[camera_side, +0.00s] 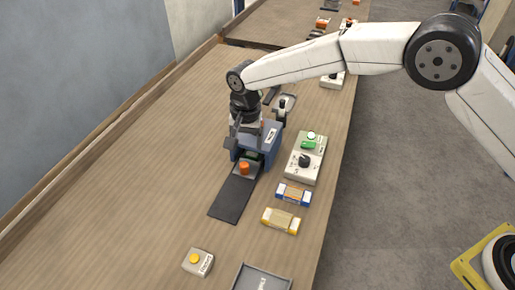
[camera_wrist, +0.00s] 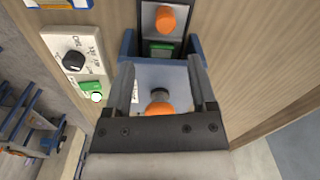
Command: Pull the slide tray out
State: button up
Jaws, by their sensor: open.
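The slide tray (camera_side: 250,174) is a small grey plate with an orange knob (camera_side: 244,168) standing on it. It sits at the front mouth of the blue machine (camera_side: 270,143), at the top end of a dark flat strip (camera_side: 234,199). My gripper (camera_side: 244,136) is over the machine, pointing down. In the wrist view, my gripper (camera_wrist: 161,72) is open, with its fingers either side of a second orange knob (camera_wrist: 157,109) and a pale top surface. The tray's orange knob (camera_wrist: 165,18) shows beyond the fingertips, apart from them. My gripper hides part of the machine.
A control box (camera_side: 305,160) with a black dial and green switch stands right of the machine. Two small banded blocks, blue (camera_side: 293,194) and yellow (camera_side: 281,221), lie below it. A yellow-button box (camera_side: 198,262) and a grey tray (camera_side: 262,279) are nearer. The table left is clear.

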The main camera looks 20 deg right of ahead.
aim_at(244, 164)
jog(key=shift+a+f, duration=0.2)
jog(key=shift+a, duration=0.25)
jog(key=shift+f, duration=0.15)
jog(key=shift+f, duration=3.75)
grip_shut()
